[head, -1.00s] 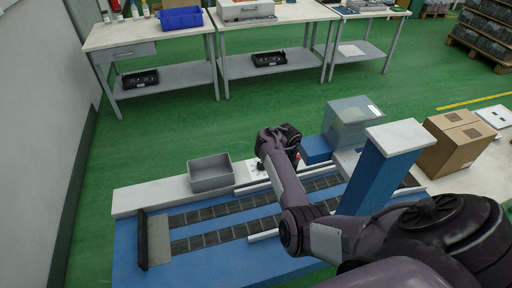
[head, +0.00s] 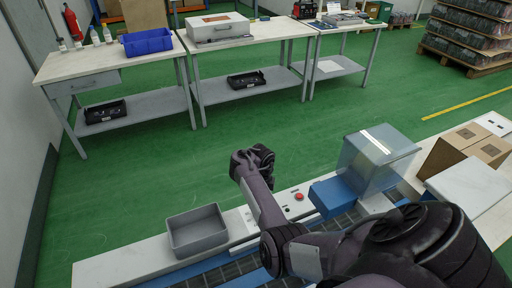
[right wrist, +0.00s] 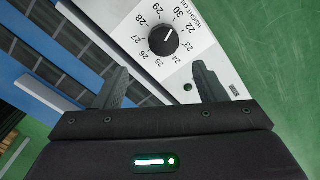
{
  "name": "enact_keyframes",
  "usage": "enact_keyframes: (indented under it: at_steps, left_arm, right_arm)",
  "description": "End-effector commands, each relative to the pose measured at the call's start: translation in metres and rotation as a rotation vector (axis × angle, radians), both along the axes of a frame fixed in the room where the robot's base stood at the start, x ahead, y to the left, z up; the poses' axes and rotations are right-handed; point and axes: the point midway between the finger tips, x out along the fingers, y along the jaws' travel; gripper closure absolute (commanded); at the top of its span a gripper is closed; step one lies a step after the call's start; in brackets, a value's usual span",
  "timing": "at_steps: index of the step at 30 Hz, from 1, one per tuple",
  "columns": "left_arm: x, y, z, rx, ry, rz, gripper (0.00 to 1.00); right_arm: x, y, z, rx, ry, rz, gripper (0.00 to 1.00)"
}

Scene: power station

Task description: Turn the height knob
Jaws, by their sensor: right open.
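The height knob (right wrist: 163,41) is round and black with a white pointer line, set on a white panel (right wrist: 205,55) with a ring of numbers and the words "HEIGHT CM". The pointer slants toward the upper right, near the 30. In the right wrist view my right gripper (right wrist: 160,84) is open and empty. Its two fingers are spread below the knob in the picture, apart from it. In the head view my right gripper (head: 252,160) is over the conveyor's far rail, and I cannot make out the knob there. My left gripper is out of view.
A grey bin (head: 197,232) stands on the white rail left of my arm. A red button (head: 299,197) and a clear box-like cover (head: 378,160) are to the right. Cardboard boxes (head: 466,148) are at far right. Green floor (head: 150,180) lies open beyond.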

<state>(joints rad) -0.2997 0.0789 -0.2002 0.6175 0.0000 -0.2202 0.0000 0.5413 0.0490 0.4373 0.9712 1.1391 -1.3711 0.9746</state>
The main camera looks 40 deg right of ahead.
Motion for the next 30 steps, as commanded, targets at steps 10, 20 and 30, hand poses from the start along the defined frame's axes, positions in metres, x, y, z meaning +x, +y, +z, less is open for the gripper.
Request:
enact_keyframes:
  at_steps: [10,20,30]
  left_arm:
    - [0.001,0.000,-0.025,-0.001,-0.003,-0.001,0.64]
    - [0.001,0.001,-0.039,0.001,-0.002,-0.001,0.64]
    - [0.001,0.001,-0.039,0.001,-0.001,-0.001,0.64]
  right_arm:
    - [0.000,0.001,-0.041,0.003,0.001,0.001,0.35]
    - [0.000,0.001,-0.084,0.001,0.001,0.001,0.35]
    - [0.000,0.000,-0.089,0.001,-0.001,0.000,0.35]
